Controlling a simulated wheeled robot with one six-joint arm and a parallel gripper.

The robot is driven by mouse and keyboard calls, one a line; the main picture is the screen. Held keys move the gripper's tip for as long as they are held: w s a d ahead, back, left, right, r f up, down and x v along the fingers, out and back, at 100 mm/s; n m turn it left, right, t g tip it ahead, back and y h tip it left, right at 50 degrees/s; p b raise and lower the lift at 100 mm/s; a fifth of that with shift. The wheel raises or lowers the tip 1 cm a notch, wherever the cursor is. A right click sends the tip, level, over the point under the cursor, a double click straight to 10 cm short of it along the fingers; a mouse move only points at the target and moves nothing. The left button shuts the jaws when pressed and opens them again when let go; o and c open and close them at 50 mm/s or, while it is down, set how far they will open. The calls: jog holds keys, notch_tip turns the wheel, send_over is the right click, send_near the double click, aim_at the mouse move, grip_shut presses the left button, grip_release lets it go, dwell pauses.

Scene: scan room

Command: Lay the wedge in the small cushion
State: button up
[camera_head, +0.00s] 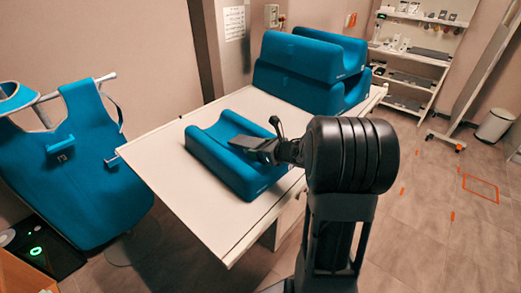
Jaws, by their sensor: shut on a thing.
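The small blue cushion (212,163) lies on the white table with its hollow facing up. My gripper (266,150) reaches in from the right, over the hollow. It is shut on a dark, flat piece, which I take to be the wedge (245,142); its outline is hard to tell from the dark jaws. The piece is over or in the hollow. I cannot tell whether it touches the cushion. My wrist and arm hide part of the table's right side.
Larger blue cushions (297,58) are stacked at the back of the white table (160,155). Shelves (422,55) and a bin (494,125) are at the back right. The floor (440,220) at right is clear.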

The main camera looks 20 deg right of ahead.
jog(key=shift+f+b, duration=0.4)
jog(key=shift+b, duration=0.1)
jog(key=o, duration=0.6)
jog(key=shift+o, duration=0.2)
jog(key=shift+r, duration=0.1)
